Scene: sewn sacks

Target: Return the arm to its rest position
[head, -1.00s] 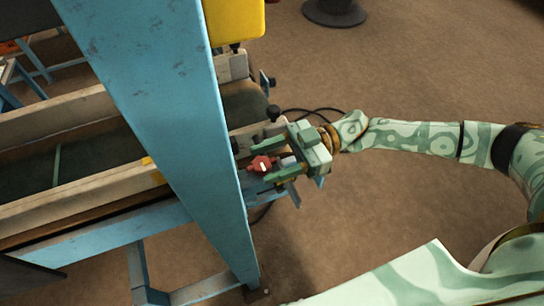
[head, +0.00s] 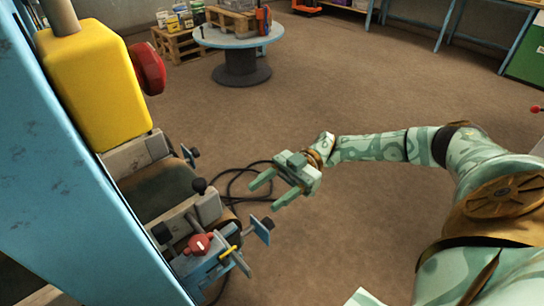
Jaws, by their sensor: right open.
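My right arm (head: 370,147) comes in from the right, patterned in pale and dark green. Its right gripper (head: 262,192) is open, with its two fingers pointing left and down and nothing between them. It hangs over the floor, to the right of the conveyor end and apart from it. A red knob (head: 199,244) sits on the blue bracket at the conveyor end, left of and below the gripper in the picture. My left gripper is not in view.
A blue post (head: 50,170) with a yellow box (head: 95,78) and red button (head: 147,68) stands at left. A black cable (head: 235,184) lies behind the gripper. A round table (head: 240,38) stands far back. Brown floor (head: 400,85) is clear around the arm.

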